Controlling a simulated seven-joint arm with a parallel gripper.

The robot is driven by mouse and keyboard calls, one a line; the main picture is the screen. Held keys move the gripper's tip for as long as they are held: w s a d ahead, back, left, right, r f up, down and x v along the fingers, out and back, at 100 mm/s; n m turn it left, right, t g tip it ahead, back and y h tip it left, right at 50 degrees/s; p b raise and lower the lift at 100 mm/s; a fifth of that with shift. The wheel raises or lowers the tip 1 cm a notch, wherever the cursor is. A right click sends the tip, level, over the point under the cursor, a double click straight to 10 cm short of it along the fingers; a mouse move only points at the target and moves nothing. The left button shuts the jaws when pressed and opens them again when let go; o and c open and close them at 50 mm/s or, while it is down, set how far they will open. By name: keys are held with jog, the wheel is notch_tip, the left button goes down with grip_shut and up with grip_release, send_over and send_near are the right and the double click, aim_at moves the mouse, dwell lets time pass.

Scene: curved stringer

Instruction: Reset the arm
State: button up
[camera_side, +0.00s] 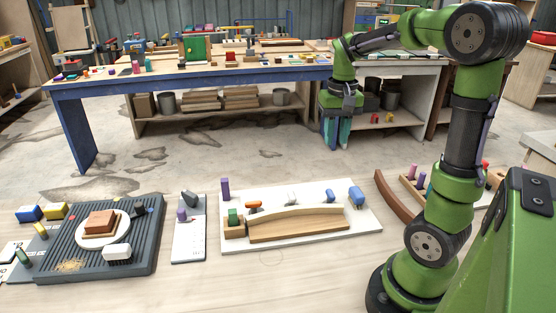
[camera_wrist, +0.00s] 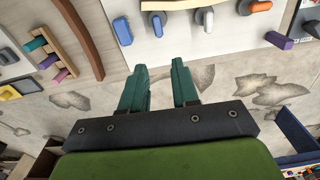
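My gripper (camera_side: 337,142) hangs fingers down in the side view, raised behind the far edge of the work table, with the floor behind it. In the wrist view its two teal fingers (camera_wrist: 159,76) stand apart with nothing between them, so it is open and empty. The pale curved stringer (camera_side: 295,217) rests along a wooden block (camera_side: 298,230) on the white board (camera_side: 355,239), well apart from my gripper. The wrist view shows the white board (camera_wrist: 150,45) at the top, with only part of it in frame.
On the board are a blue piece (camera_side: 356,195), an orange piece (camera_side: 254,206) and a purple block (camera_side: 225,189). A dark curved wooden strip (camera_side: 393,198) lies to the right. A dark ribbed tray (camera_side: 143,265) lies left. Bare table is in front. A blue-edged bench (camera_side: 215,75) stands behind.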

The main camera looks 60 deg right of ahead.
jog(key=s+a+r+n+t+y, duration=0.1)
jog(key=s+a+n+t, duration=0.1)
jog(key=a, duration=0.9)
jog(key=s+a+r+n+t+y, duration=0.1)
jog(key=s+a+r+n+t, duration=0.1)
jog(key=a, duration=0.9)
jog(key=n+t, duration=0.1)
jog(key=t, duration=0.1)
jog(key=shift+t, duration=0.4)
jog(key=shift+d, duration=0.1)
